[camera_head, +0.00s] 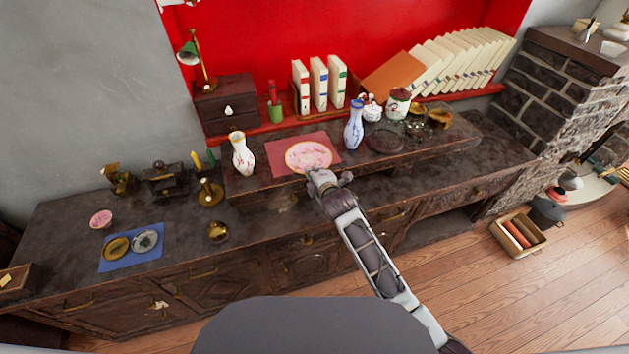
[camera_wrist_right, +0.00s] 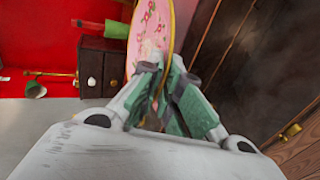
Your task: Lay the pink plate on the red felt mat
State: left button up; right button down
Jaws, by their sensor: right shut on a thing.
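The pink plate (camera_head: 308,156) has a floral pattern and a gold rim. In the head view it is over the red felt mat (camera_head: 281,168) on the raised shelf of the sideboard. My right gripper (camera_head: 318,176) is shut on the near rim of the plate. In the right wrist view the plate (camera_wrist_right: 148,40) stands between the fingers of the right gripper (camera_wrist_right: 160,88). I cannot tell whether the plate touches the mat. Part of the mat is hidden under the plate. My left gripper is not in view.
A white vase (camera_head: 243,155) stands left of the mat and a blue vase (camera_head: 354,126) right of it. White binders (camera_head: 319,84) stand behind. A blue mat (camera_head: 124,256) with two small dishes lies at the lower left. The sideboard top (camera_head: 275,205) has free room in front.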

jog(key=shift+f, duration=1.8)
jog(key=shift+f, duration=0.1)
jog(key=c, duration=1.6)
grip_release()
jog(key=shift+c, duration=0.2)
jog(key=v, duration=1.2)
